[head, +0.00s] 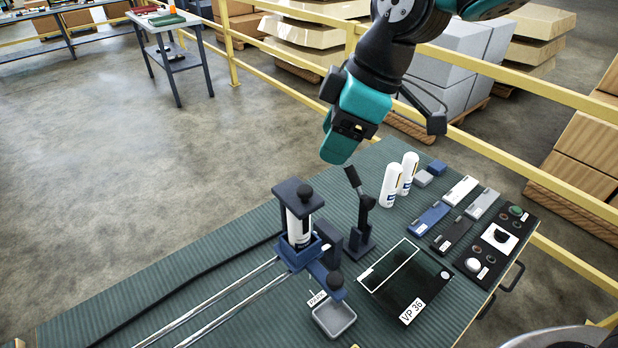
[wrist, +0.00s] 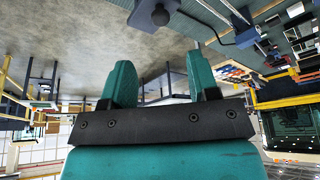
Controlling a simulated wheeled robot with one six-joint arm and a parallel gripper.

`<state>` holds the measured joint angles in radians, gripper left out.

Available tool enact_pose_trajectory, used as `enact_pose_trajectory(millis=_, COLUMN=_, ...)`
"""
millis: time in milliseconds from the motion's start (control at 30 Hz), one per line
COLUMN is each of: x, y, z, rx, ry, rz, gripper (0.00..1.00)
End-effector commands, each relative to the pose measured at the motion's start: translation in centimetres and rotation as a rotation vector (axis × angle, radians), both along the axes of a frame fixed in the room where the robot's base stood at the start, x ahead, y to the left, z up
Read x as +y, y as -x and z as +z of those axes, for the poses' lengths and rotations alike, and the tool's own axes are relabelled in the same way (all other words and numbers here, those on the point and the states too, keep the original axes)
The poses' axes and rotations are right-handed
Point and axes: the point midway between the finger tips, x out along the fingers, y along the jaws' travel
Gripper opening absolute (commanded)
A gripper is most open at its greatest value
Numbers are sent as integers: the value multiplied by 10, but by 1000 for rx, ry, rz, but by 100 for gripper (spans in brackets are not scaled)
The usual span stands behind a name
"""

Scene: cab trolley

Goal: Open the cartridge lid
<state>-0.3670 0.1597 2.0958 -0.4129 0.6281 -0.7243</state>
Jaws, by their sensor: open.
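The cartridge lid (head: 291,188) is a dark blue plate with a black knob (head: 305,192) on top. It lies across the top of the upright holder, over a white cartridge (head: 299,228), and looks closed. A dark plate with a round black knob, which looks like the lid (wrist: 172,9), shows at the top edge of the wrist view. My gripper (head: 338,148) is above and to the right of the lid, apart from it. In the wrist view my gripper (wrist: 160,85) has its two teal fingers spread with nothing between them.
A black-handled lever (head: 360,210) stands just right of the holder. Two white bottles (head: 397,180) stand behind it. A black panel marked VP 36 (head: 405,280), a small grey tray (head: 334,318) and two metal rods (head: 225,305) are nearby. The bench's left part (head: 150,285) is mostly clear.

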Motion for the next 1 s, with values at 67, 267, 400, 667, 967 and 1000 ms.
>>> enact_pose_trajectory(millis=67, x=8, y=0, z=-17, rx=6, ry=4, rz=3, gripper=55)
enact_pose_trajectory(millis=267, x=24, y=-3, z=-57, rx=5, ry=2, rz=3, gripper=55)
enact_pose_trajectory(millis=400, x=33, y=-5, z=-78, rx=4, ry=2, rz=2, gripper=55)
enact_pose_trajectory(millis=667, x=39, y=-7, z=-94, rx=0, ry=0, rz=1, gripper=55)
enact_pose_trajectory(millis=967, x=39, y=-7, z=-95, rx=0, ry=0, rz=1, gripper=41)
enact_pose_trajectory(millis=1000, x=39, y=-7, z=-95, rx=0, ry=0, rz=1, gripper=32)
